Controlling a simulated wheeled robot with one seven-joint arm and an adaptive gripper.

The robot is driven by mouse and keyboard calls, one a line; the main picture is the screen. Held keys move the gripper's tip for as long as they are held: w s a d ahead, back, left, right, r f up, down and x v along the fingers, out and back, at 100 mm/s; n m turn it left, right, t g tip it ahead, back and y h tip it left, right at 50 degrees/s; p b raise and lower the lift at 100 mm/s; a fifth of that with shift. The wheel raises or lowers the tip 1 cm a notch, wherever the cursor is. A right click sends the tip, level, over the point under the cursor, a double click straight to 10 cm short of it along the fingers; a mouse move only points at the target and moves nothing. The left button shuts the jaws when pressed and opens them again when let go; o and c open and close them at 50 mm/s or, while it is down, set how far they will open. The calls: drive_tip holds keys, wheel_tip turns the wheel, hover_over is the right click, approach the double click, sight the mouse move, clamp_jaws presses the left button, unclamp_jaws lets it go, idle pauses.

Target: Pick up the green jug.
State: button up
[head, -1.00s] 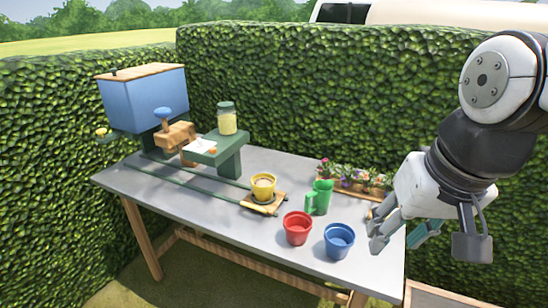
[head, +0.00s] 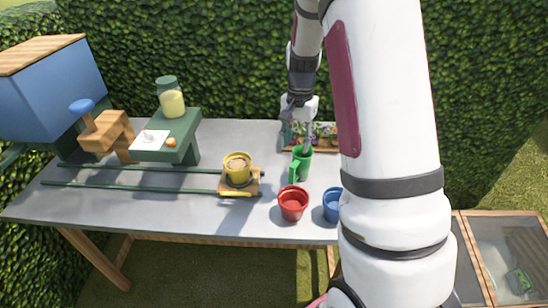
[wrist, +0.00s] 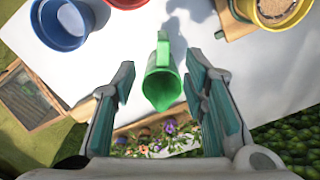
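The green jug (head: 302,163) stands upright on the grey table (head: 110,205), behind the red pot and in front of the flower box. In the wrist view the jug (wrist: 161,83) lies between my two open fingers, with its handle pointing away from my palm. My gripper (wrist: 160,85) is open and empty, its fingers on either side of the jug in that view. In the head view my gripper (head: 297,128) is over the jug's back side, partly in front of its rim. I cannot tell whether a finger touches the jug.
A red pot (head: 293,204) and a blue pot (head: 331,206) stand in front of the jug. A yellow pot (head: 238,168) sits on a wooden carriage on green rails at left. A flower box (head: 325,143) is close behind. A hedge borders the table.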

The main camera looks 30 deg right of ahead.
sight(293, 165)
drive_tip(key=shift+w+d+f, duration=0.15)
drive_tip(key=shift+w+f, duration=0.15)
drive_tip(key=shift+f, duration=0.15)
drive_tip(key=shift+w+f, duration=0.1)
drive_tip(key=shift+f, duration=0.25)
wheel_tip(293, 165, down, 8)
drive_tip(key=shift+p, duration=0.3)
drive_tip(key=shift+a+f+p, duration=0.2)
drive_tip(key=shift+f+p, duration=0.3)
drive_tip(key=shift+f, duration=2.1)
clamp_jaws()
